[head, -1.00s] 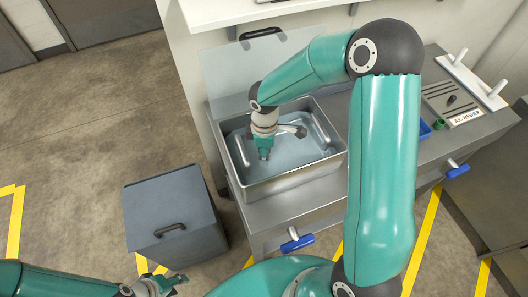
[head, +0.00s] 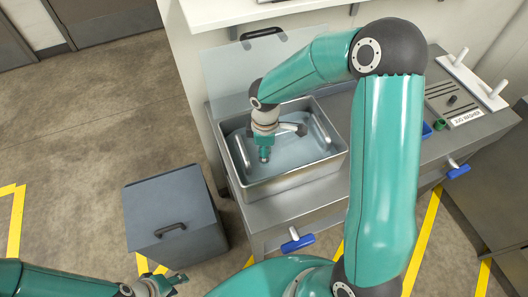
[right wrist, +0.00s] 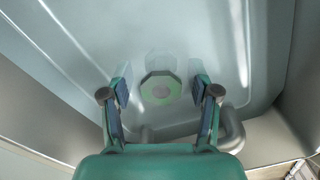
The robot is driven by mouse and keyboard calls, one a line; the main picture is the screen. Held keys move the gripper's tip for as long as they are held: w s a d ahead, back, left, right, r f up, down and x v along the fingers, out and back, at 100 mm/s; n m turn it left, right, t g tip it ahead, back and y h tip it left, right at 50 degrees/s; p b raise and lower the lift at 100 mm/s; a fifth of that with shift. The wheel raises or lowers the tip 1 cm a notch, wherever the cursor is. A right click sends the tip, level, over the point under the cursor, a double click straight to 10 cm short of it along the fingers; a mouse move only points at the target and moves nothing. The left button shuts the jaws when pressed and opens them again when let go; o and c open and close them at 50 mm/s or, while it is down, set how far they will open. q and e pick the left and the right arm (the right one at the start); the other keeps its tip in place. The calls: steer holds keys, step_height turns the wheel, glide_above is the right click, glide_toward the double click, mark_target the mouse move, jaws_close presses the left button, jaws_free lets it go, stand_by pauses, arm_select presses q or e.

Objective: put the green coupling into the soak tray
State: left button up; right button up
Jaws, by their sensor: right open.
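The soak tray (head: 295,183) is the steel basin with clear liquid on the counter in the head view. My right gripper (head: 264,157) points down inside it. In the right wrist view, my right gripper (right wrist: 160,92) has its two fingers spread wide.
A grey lidded bin (head: 175,215) stands on the floor left of the counter. A small green part (head: 440,124) sits by a blue tray (head: 426,131) at the counter's right. A clear panel (head: 245,65) stands behind the soak tray. My right arm crosses over the counter.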

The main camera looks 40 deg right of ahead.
step_height(320, 180, up, 11)
steer(key=shift+r, duration=0.1)
stand_by(0.3)
stand_by(0.4)
